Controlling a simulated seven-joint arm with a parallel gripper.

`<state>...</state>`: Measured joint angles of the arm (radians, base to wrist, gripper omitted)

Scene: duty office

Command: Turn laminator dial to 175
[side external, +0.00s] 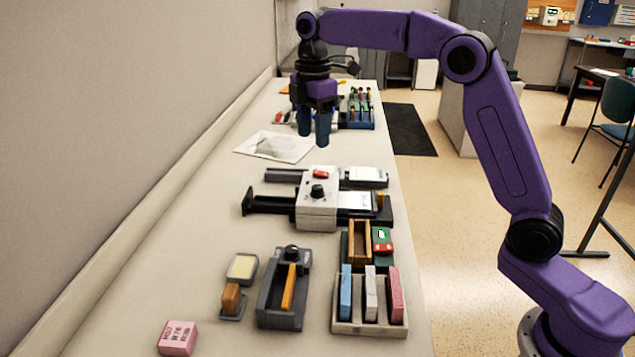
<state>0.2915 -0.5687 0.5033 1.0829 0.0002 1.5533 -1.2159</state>
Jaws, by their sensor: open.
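The laminator (317,212) is a light grey box in the middle of the bench, with dark trays reaching out to its left and right. A round black dial (318,191) sits on it, with a red part (321,174) just behind the dial. The dial's numbers and pointer are too small to read. My gripper (314,138) is open and empty, with its blue fingers pointing down. It hangs above the bench behind the laminator in this view, apart from the dial.
A paper sheet (273,147) lies left of my gripper. A blue rack (361,108) with several items stands at the back. In front are a dark grey holder (284,300), a stamp (231,299), a pink block (177,338) and a tray (369,328) of coloured blocks. A wall runs along the left.

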